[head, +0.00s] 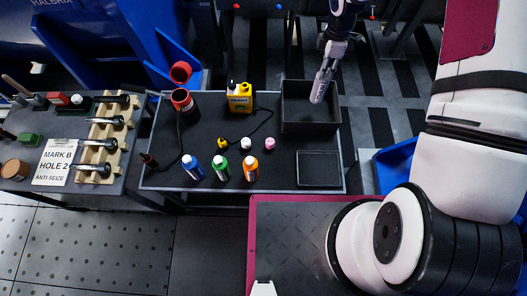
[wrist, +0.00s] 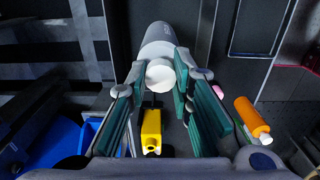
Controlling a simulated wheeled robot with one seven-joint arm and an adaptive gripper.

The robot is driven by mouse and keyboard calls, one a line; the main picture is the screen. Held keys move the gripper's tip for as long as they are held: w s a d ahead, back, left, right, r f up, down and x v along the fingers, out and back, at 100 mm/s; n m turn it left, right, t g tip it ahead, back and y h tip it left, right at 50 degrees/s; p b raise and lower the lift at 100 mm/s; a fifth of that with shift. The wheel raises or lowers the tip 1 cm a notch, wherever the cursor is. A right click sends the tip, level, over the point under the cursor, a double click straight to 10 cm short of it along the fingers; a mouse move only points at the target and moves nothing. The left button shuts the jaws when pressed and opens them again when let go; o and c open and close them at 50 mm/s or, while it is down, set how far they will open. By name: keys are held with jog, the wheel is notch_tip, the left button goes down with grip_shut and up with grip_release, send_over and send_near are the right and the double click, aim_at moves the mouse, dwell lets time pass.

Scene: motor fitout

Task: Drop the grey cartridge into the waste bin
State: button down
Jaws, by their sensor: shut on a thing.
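My gripper (head: 334,50) is at the top right of the head view, shut on the grey cartridge (head: 320,86). The cartridge is a light grey cylinder that slants down from the fingers, over the black open-topped box (head: 283,115) as seen from the head. I cannot tell its height above the box. In the wrist view, the cartridge (wrist: 157,42) sits between the green finger pads of my gripper (wrist: 160,80), its white round end towards the camera. No container carries a readable waste label, so I cannot tell which one is the waste bin.
The dark bench (head: 205,145) holds blue (head: 192,168), green (head: 221,168) and orange (head: 250,168) bottles, a yellow container (head: 240,98) and a flat black tray (head: 318,168). A side table with a sign (head: 54,160) stands left. A blue bin (head: 395,165) is right.

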jog(key=shift+f+b, duration=0.4)
jog(key=shift+f, duration=2.5)
jog(key=c, duration=1.3)
grip_release()
jog(key=shift+c, duration=0.2)
jog(key=shift+r, duration=0.1)
notch_tip(320, 180, up, 12)
jog(key=shift+f, duration=0.1)
